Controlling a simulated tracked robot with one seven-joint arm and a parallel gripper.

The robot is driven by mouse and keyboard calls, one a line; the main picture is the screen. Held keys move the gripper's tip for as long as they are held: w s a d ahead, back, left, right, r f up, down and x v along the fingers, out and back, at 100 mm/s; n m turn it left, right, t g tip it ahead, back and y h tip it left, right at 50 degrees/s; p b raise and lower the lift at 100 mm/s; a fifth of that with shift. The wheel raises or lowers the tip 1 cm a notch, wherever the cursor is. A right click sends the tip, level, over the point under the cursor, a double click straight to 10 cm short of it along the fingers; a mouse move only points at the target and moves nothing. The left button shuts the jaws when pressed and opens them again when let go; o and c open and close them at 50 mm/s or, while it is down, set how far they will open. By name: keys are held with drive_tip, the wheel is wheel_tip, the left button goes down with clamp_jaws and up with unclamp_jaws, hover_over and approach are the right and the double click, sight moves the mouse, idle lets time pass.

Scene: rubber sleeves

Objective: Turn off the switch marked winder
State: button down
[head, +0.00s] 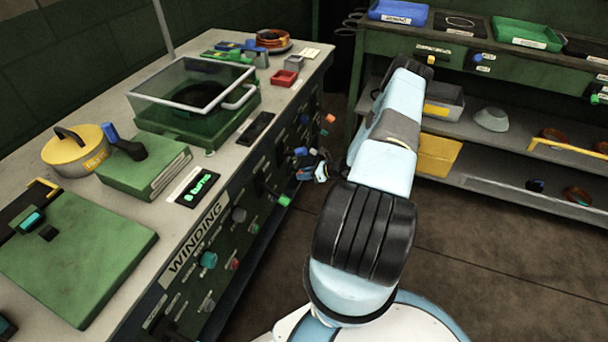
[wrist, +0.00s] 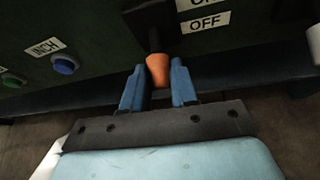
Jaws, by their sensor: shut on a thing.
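In the wrist view, an orange-tipped switch lever (wrist: 158,70) hangs from a dark shaft on the green panel. My gripper (wrist: 158,90) is shut on the orange tip, with one blue finger on each side. A white label reading OFF (wrist: 208,22) is to the right of the lever, with part of another label above it. No winder marking is readable on this switch. In the head view, my gripper (head: 318,168) is at the side of the bench panel, small and partly hidden by my arm.
The wrist view shows a blue button (wrist: 65,64) under an INCH label (wrist: 47,47), and a green button (wrist: 12,80). The bench (head: 200,225) has a WINDING sign (head: 197,238) and several knobs on its side. Shelves (head: 480,130) stand at the right.

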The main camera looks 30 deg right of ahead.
drive_tip(key=shift+s+d+f, duration=0.1)
drive_tip(key=shift+d, duration=0.05)
drive_tip(key=c, duration=0.9)
unclamp_jaws()
drive_tip(key=shift+o, duration=0.2)
drive_tip(key=v, duration=1.3)
drive_tip(key=shift+s, duration=0.25)
drive_tip(key=shift+d, duration=0.1)
